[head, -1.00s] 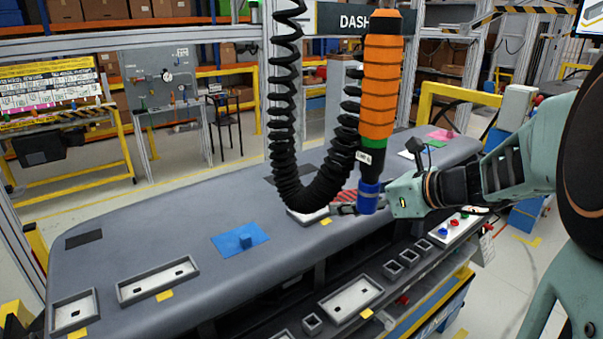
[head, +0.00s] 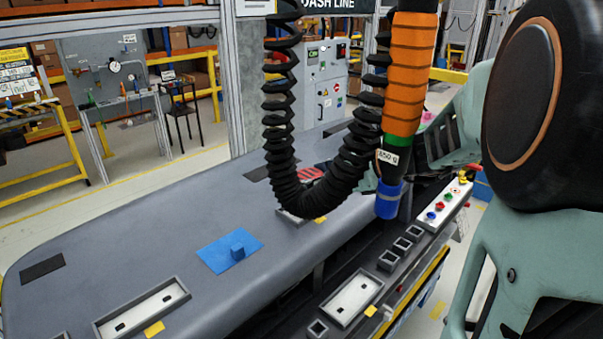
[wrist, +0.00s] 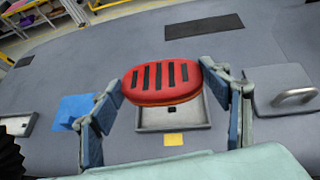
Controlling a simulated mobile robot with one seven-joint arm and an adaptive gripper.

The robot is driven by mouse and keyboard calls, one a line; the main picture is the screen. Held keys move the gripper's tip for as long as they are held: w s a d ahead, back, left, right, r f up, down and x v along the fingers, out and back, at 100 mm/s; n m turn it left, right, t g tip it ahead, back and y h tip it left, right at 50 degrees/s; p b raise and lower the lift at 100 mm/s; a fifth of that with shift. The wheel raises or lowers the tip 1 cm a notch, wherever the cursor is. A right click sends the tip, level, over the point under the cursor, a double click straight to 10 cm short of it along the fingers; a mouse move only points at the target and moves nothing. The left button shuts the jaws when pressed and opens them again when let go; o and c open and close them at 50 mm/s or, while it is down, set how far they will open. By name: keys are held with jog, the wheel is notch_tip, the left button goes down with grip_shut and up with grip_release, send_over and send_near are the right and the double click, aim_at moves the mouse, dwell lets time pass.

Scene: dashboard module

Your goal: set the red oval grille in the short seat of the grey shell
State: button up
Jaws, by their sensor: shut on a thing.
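The red oval grille (wrist: 160,83) with dark slots is held flat between the two fingers of my gripper (wrist: 168,98) in the wrist view. In the head view the grille (head: 311,174) shows partly behind the black hose, and my fingers are mostly hidden. A shallow seat (wrist: 205,127) with a grey rim and pale floor lies just below the grille in the wrist view; the grille covers its far part. A gap seems to remain between them. This seat (head: 287,217) also shows below the hose in the head view. The grey shell (head: 130,240) is the long panel underneath.
The black coiled hose (head: 290,185) and orange-sleeved tool (head: 410,80) hang in front of my gripper. A blue pad (head: 230,250) and a longer seat (head: 185,293) lie left. A grey block with a handle (wrist: 295,97) stands right in the wrist view.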

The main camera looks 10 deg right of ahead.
jog(key=shift+s+d, duration=0.1)
jog(key=shift+f+b, duration=2.2)
jog(key=shift+f, duration=0.8)
jog(key=o, duration=1.3)
jog(key=shift+c, duration=0.2)
